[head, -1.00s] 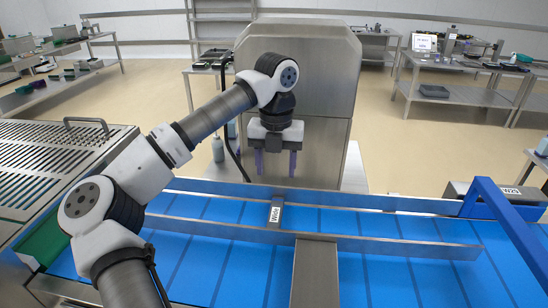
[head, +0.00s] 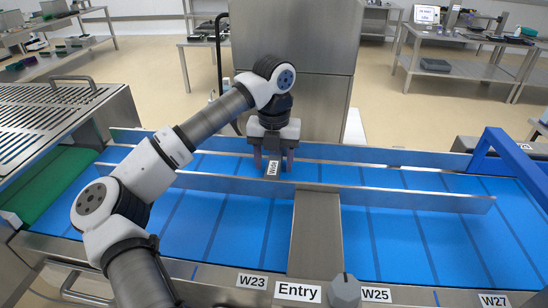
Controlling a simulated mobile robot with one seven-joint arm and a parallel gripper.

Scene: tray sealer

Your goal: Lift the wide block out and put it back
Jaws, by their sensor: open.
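The wide block (head: 273,169) is a small grey block with a white "Wide" label. It sits upright in the narrow blue lane between two metal guide rails, the back rail (head: 400,156) and the front rail (head: 400,199). My gripper (head: 274,162) points straight down over the lane. It is open, with one purple finger to the left of the block and one to the right. The fingertips are at about the block's height. Whether either finger touches it I cannot tell. The block's lower part is partly hidden by the front rail.
A metal bridge plate (head: 316,235) crosses the blue conveyor (head: 225,228) in front. A knob (head: 345,291) stands by the "Entry" label. A blue frame (head: 510,160) rises at right. A large steel cabinet (head: 292,70) stands close behind my gripper.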

